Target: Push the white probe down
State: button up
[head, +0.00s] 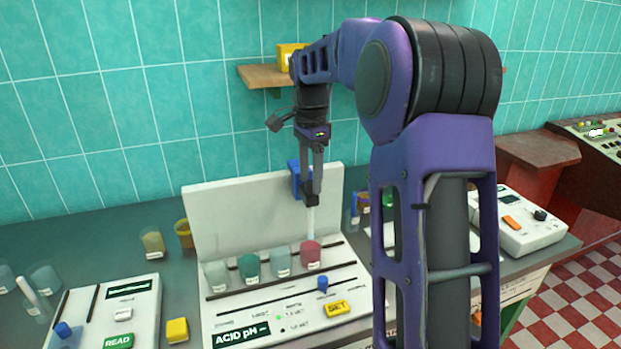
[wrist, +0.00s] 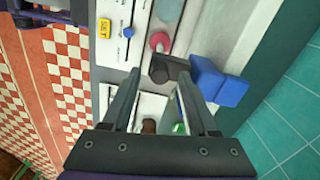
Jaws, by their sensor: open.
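The white probe (head: 310,222) hangs upright below a dark holder (head: 311,196), over the pink beaker (head: 311,254). I cannot tell whether its tip is inside the beaker. The holder joins a blue bracket (head: 295,180) on the white back panel of the acid pH unit. My gripper (head: 312,185) points down at the holder from above, fingers apart with nothing held. In the wrist view the dark holder (wrist: 172,68) and blue bracket (wrist: 222,84) lie by my open fingertips (wrist: 160,75).
More beakers (head: 249,267) stand in a row left of the pink one. A blue knob (head: 322,284) and yellow SET button (head: 336,308) are in front. Another instrument (head: 110,312) stands at left, and a white one (head: 515,222) at right. A wooden shelf (head: 262,76) is behind my arm.

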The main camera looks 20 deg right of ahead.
jog(key=shift+f, duration=0.4)
grip_shut()
dwell(1.2)
